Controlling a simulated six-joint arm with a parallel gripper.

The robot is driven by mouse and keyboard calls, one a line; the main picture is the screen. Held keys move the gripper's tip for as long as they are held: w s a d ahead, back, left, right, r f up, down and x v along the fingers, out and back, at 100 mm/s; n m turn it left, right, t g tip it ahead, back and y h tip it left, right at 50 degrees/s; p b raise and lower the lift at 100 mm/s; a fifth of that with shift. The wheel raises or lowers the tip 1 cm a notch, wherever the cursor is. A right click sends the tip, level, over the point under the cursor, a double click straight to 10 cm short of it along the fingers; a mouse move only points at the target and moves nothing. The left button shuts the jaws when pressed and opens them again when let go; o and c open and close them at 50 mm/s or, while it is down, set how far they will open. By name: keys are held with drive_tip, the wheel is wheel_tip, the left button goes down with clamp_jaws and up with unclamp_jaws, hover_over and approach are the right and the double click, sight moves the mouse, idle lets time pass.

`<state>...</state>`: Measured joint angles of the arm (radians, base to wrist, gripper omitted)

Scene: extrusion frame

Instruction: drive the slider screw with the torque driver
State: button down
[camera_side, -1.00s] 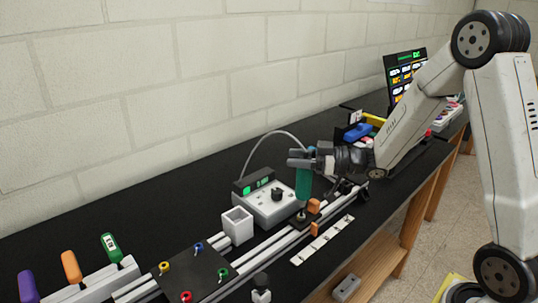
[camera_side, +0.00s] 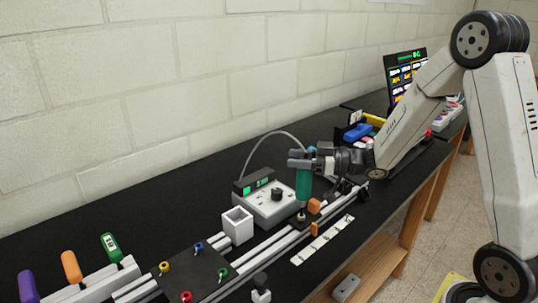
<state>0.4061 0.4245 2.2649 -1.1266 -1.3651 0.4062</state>
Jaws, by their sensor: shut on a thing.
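My gripper (camera_side: 302,160) is shut on the teal torque driver (camera_side: 303,186) and holds it upright. The driver's lower tip reaches down to a small dark slider (camera_side: 301,219) on the aluminium extrusion rails (camera_side: 277,244). The screw itself is too small and too hidden under the driver to make out. An orange block (camera_side: 314,205) sits just right of the slider.
A grey controller box (camera_side: 268,207) with a lit green display and a cable stands behind the rails. A white open box (camera_side: 237,225) is beside it. A dark plate (camera_side: 195,272) with coloured knobs and a rack with handled tools (camera_side: 110,247) are at left.

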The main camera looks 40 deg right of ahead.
drive_tip(key=shift+f, duration=0.95)
idle(2.5)
drive_tip(key=shift+r, duration=0.15)
drive_tip(key=shift+r, duration=1.55)
drive_tip(key=shift+r, duration=1.4)
